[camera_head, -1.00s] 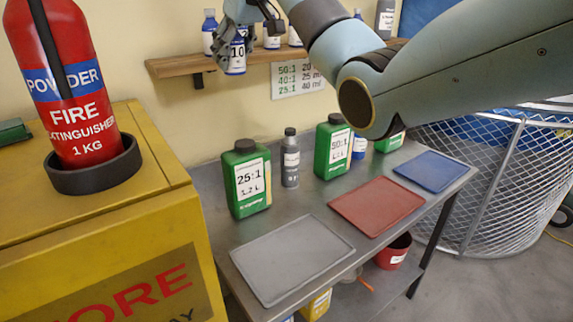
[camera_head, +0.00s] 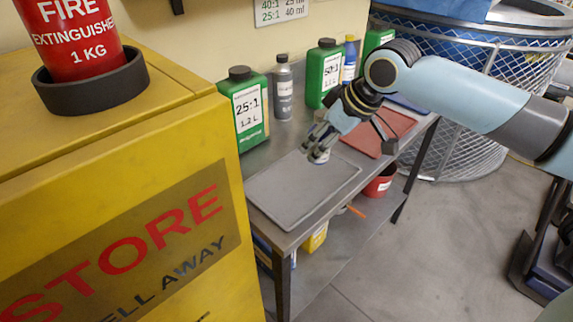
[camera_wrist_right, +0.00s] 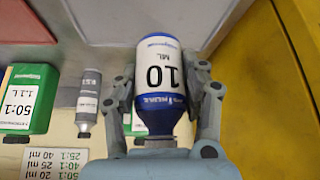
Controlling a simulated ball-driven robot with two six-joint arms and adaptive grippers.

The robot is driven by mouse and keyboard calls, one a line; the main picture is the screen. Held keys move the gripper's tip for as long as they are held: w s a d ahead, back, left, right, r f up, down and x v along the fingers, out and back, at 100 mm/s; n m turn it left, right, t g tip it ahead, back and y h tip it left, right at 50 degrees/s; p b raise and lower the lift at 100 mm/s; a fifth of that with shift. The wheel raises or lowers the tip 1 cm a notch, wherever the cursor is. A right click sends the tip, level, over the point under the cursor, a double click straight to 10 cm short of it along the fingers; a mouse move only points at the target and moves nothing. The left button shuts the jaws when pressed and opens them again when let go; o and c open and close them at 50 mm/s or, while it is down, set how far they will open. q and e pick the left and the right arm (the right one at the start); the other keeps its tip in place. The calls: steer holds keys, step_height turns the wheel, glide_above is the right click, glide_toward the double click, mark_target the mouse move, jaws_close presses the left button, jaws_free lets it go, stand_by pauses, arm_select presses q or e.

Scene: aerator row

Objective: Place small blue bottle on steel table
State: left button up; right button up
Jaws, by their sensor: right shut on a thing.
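The small blue bottle has a white label reading 10 ML; in the right wrist view the bottle (camera_wrist_right: 160,85) sits between both fingers. My right gripper (camera_head: 322,142) is shut on it, over the far right part of a grey mat (camera_head: 285,195) on the steel table (camera_head: 290,136). In the head view the bottle (camera_head: 320,156) is mostly hidden by the fingers. I cannot tell whether its base touches the mat. My left gripper is not in view.
Green 25:1 jug (camera_head: 246,110), grey bottle (camera_head: 283,90) and green 50:1 jug (camera_head: 324,72) stand along the table's back. A red mat (camera_head: 385,132) lies right of the grey one. A yellow cabinet (camera_head: 120,150) stands left. The grey mat's near part is clear.

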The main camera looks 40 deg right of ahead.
steer(key=w+a+f, duration=0.4)
steer(key=a, duration=0.1)
steer(key=w+a+f+p, duration=0.1)
steer(key=w+a+f, duration=0.1)
steer(key=a, duration=0.1)
steer(key=shift+w, duration=0.3)
steer(key=shift+a+f, duration=0.1)
steer(key=shift+f, duration=0.1)
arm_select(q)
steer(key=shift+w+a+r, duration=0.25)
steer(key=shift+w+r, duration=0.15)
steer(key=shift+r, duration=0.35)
arm_select(e)
steer(key=shift+f, duration=1.85)
steer(key=o, duration=1.2)
steer(key=shift+f, duration=0.15)
